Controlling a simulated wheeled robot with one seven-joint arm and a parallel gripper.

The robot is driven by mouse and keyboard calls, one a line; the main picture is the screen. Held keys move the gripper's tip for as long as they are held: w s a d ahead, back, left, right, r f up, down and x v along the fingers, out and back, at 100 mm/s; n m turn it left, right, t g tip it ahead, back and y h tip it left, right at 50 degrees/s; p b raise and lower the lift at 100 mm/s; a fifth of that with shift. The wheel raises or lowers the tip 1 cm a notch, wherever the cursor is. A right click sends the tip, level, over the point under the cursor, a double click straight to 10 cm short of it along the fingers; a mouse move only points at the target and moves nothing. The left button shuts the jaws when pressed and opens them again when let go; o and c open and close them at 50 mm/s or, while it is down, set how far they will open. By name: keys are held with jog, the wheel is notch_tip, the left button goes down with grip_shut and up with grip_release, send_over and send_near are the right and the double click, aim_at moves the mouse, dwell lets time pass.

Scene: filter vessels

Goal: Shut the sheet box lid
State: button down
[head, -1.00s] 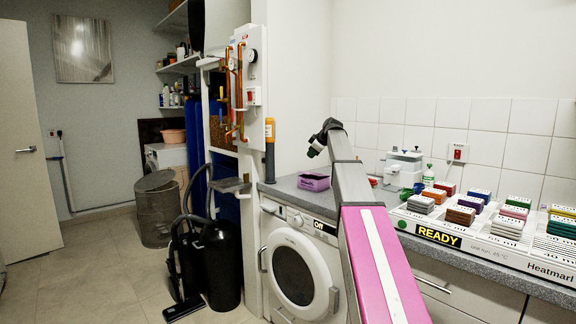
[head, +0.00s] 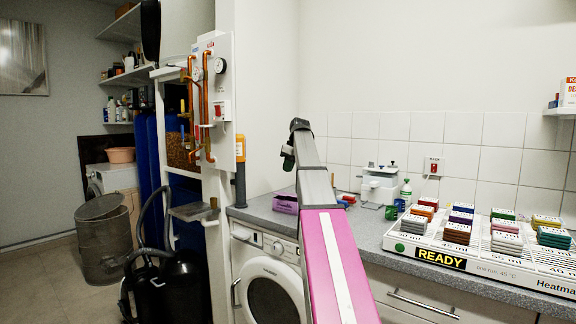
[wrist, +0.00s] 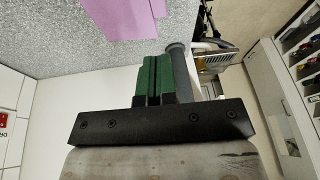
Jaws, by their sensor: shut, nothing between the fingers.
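A small purple box (head: 285,203), which I take to be the sheet box, stands on the grey worktop at the left end. It is small in the head view and I cannot make out its lid clearly. My gripper (head: 288,160) hangs from the bent end of my arm, above the box in the picture, apart from it. In the wrist view the green fingers (wrist: 153,78) are together with nothing between them. A purple surface (wrist: 125,18) shows beyond the fingertips on the speckled worktop, cut by the frame's top edge.
The worktop (head: 345,216) carries a white device (head: 380,186), a green-and-white bottle (head: 405,192) and a long white rack (head: 480,250) of coloured blocks marked READY. A washing machine (head: 268,285) stands below. A panel with copper pipes (head: 205,105) rises at the left.

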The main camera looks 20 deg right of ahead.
jog(key=x, duration=0.6)
jog(key=s+x, duration=0.1)
jog(key=x, duration=0.2)
jog(key=shift+f, duration=0.4)
jog(key=shift+s+a+f+t+h, duration=0.15)
jog(key=shift+s+f+t+h, duration=0.05)
jog(key=shift+f+t+h, duration=0.25)
jog(key=shift+s+a+f+t+h, duration=0.15)
jog(key=shift+f+t+h, duration=0.3)
jog(key=shift+f, duration=0.35)
jog(key=shift+w+r, duration=0.1)
